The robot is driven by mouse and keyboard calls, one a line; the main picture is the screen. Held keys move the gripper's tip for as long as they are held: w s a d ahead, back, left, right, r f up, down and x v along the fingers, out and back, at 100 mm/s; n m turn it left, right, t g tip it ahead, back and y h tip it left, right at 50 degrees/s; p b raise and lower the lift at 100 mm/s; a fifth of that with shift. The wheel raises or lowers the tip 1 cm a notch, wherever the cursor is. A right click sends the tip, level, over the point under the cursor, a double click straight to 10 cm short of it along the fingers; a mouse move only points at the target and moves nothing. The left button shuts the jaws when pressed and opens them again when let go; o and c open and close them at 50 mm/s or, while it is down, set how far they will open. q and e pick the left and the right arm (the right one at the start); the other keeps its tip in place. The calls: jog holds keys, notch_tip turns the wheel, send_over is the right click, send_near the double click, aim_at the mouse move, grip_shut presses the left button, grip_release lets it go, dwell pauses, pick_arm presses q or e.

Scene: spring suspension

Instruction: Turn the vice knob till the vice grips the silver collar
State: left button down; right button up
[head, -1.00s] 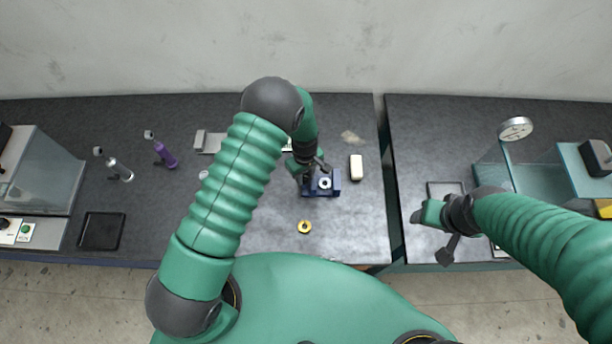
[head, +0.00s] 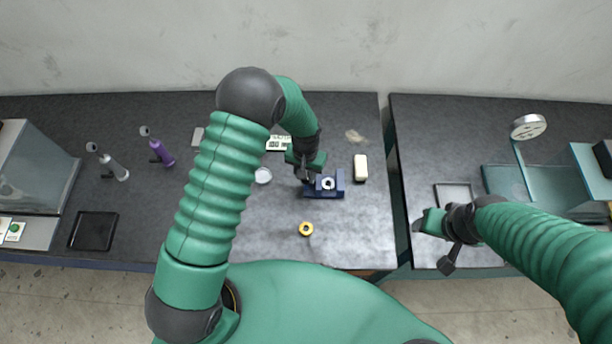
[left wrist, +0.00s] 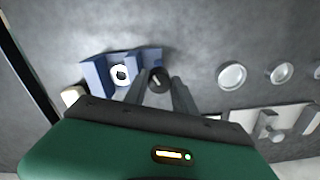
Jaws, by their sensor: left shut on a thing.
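The blue vice (head: 338,186) stands on the left-hand table, and it also shows in the left wrist view (left wrist: 96,76). The silver collar (head: 327,184) sits between its jaws as a pale ring with a dark hole, seen also in the left wrist view (left wrist: 120,75). Whether the jaws touch the collar I cannot tell. The dark round vice knob (left wrist: 158,80) is at the vice's side. My left gripper (left wrist: 160,92) is shut on the knob, a finger on each side. My right gripper (head: 430,240) hangs over the right-hand table, away from the vice; its finger gap is unclear.
A yellow ring (head: 306,229) lies in front of the vice. A cream block (head: 360,168) lies right of it. A round silver dish (head: 263,175) is to its left. A gap divides the two tables. A black tray (head: 93,231) lies far left.

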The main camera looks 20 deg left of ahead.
pick_arm(q)
jog(key=m, duration=0.2)
jog(key=m+b, duration=0.1)
jog(key=m, duration=0.1)
jog(key=shift+w+r+m, duration=0.15)
jog(key=shift+w+m, duration=0.2)
jog(key=shift+m, duration=0.05)
dwell(0.4)
jog(key=c, duration=1.2)
grip_release()
jog(key=shift+o, duration=0.8)
jog(key=shift+f, duration=0.2)
jog(key=shift+s+r, duration=0.1)
jog(key=shift+r, duration=0.1)
notch_tip(320, 180, up, 16)
jog(key=b, duration=0.3)
jog(key=shift+r, duration=0.2)
